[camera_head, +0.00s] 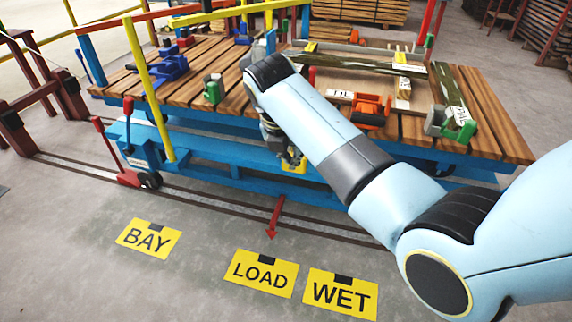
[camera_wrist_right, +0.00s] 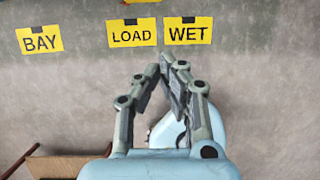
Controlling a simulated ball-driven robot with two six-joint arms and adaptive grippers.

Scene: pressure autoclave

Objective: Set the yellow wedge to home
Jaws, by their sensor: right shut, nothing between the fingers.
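A small yellow piece (camera_head: 294,165) shows at the blue side of the cart, just below my right gripper (camera_head: 290,152). The gripper partly hides it, and I cannot tell whether it is the yellow wedge or a plate on the cart. My right arm reaches across the cart's front from the right. In the right wrist view my right gripper (camera_wrist_right: 163,77) is shut and empty over bare floor, and no wedge shows there. My left gripper is in neither view.
The slatted cart (camera_head: 482,138) carries coloured clamps and timber. A red lever (camera_head: 105,140) stands at its left by the rails. Floor plates BAY (camera_head: 148,240), LOAD (camera_head: 262,275) and WET (camera_head: 341,296) lie in front. A brown box (camera_wrist_right: 60,165) shows low in the wrist view.

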